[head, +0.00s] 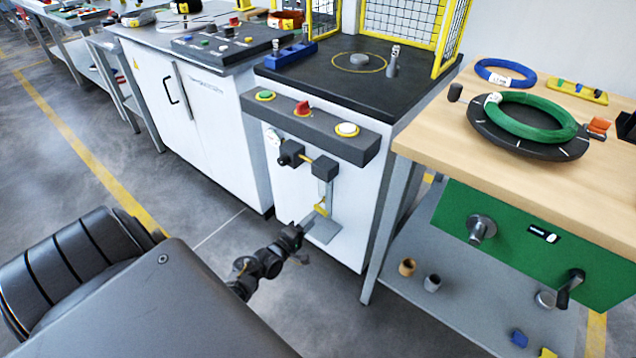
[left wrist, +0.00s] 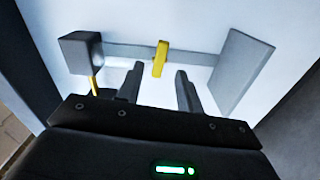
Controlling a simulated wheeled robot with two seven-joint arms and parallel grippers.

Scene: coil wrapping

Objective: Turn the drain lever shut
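The drain lever (head: 321,209) is a small yellow handle on the grey drain pipe (head: 326,190) at the front of the white cabinet. In the left wrist view the yellow lever (left wrist: 160,58) lies across the grey pipe (left wrist: 190,57). My left gripper (head: 303,230) is close in front of it, at the end of the arm from the left. In the left wrist view its two dark fingers (left wrist: 157,84) are open and empty. The lever shows in the gap just beyond their tips, with no clear contact. My right gripper is not in view.
A dark box (head: 324,167) with a yellow rod sits above the pipe. A grey plate (head: 325,230) sticks out below the lever. A dark button panel (head: 310,128) overhangs above.

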